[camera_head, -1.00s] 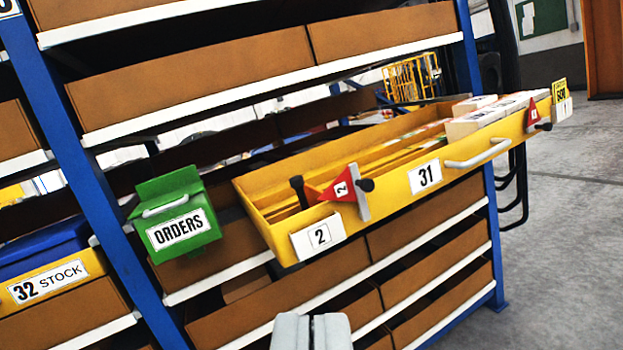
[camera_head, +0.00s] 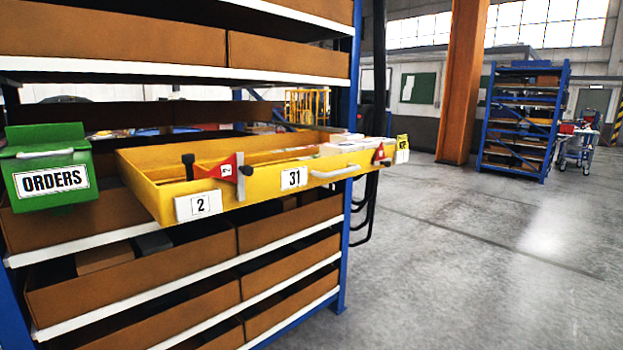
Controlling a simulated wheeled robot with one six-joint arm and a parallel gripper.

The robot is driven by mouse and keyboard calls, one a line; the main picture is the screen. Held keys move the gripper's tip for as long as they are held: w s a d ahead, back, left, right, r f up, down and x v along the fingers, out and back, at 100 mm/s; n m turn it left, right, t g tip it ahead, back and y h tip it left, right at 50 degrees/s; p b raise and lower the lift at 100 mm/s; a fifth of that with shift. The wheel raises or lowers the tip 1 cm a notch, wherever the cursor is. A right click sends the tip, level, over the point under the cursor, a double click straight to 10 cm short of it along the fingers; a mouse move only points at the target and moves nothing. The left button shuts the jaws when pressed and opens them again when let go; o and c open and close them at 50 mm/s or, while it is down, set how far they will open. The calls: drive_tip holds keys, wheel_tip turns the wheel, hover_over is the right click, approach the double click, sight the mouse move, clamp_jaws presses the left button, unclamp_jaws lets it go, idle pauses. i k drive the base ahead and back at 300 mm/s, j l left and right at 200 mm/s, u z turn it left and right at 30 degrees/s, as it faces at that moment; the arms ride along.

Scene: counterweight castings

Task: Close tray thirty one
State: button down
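Tray 31, a yellow tray (camera_head: 262,187), stands pulled out from the blue-framed rack at mid height. Its front bears a "31" label (camera_head: 294,178) and a pale bar handle (camera_head: 335,171). A red clamp-like piece (camera_head: 229,169) marked 2 sits on the front wall near the left corner, above a white "2" plate (camera_head: 198,205). A similar red piece (camera_head: 380,154) is at the right end. White boxes (camera_head: 344,144) lie in the tray's right part. My gripper is out of view.
A green "ORDERS" box (camera_head: 48,166) hangs left of the tray. Brown bins (camera_head: 135,272) fill the shelves below. Open grey floor (camera_head: 455,260) lies to the right, with an orange column (camera_head: 462,80) and another rack (camera_head: 522,120) beyond.

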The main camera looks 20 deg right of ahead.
sight(282, 157)
drive_tip(key=i+l, duration=0.25)
drive_tip(key=l, duration=0.15)
drive_tip(key=i+l, duration=0.25)
drive_tip(key=l, duration=0.2)
drive_tip(key=i+l, duration=0.25)
drive_tip(key=l, duration=0.15)
